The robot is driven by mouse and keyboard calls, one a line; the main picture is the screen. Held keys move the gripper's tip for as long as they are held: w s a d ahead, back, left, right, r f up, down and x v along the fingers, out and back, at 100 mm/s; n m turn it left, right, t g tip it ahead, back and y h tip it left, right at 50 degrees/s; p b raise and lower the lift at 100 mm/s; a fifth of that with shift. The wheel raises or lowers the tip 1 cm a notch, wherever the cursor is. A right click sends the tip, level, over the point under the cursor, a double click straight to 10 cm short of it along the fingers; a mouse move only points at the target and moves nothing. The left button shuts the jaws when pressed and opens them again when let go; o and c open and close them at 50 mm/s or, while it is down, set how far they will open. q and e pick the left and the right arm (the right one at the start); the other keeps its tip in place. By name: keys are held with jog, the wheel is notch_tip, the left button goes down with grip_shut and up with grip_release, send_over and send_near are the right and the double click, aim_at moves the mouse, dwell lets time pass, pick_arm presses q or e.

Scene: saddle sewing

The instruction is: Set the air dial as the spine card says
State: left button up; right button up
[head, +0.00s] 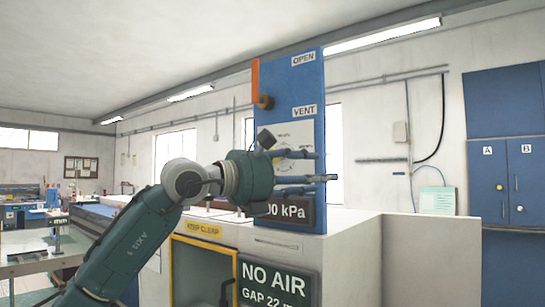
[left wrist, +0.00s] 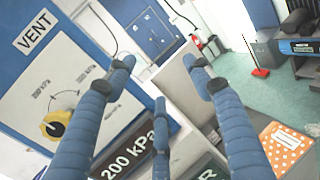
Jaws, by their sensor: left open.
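The air dial is a white face (head: 290,135) on an upright blue panel (head: 310,85), partly hidden by my left gripper in the head view. In the left wrist view, the dial's yellow and black knob (left wrist: 55,124) sits low on the white face (left wrist: 70,85), with small labels too blurred to read. A dark plate below reads 200 kPa (left wrist: 130,155). My left gripper (head: 326,166) is in front of the panel, fingers spread and empty; its fingers also show in the left wrist view (left wrist: 157,75). I cannot make out a spine card. My right gripper is out of view.
Below stands a yellow-framed opening (head: 204,229) and a NO AIR sign (head: 275,283). A pale cabinet wall (head: 400,260) and blue cupboards (head: 505,180) are at the right.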

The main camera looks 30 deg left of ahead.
pick_arm(q)
jog(key=s+a+r+n+t+y, duration=0.1)
jog(key=s+a+r+n+y, duration=0.15)
jog(key=a, duration=0.55)
jog(key=s+a+r+n+y, duration=0.1)
jog(key=s+a+r+y, duration=0.25)
jog(key=a, duration=0.35)
jog(key=shift+y, duration=0.4)
jog(key=w+p, duration=0.1)
jog(key=w, duration=0.2)
jog(key=w+p, duration=0.2)
jog(key=w, duration=0.2)
jog(key=w+d+p, duration=0.1)
jog(key=w, duration=0.3)
jog(key=shift+f, duration=0.4)
jog(key=shift+w+f+m, duration=0.1)
jog(key=shift+w+m, duration=0.15)
jog(key=shift+w, duration=0.1)
jog(key=shift+s, duration=0.1)
jog(key=shift+c, duration=0.6)
jog(key=c, duration=0.9)
jog(key=shift+c, duration=0.6)
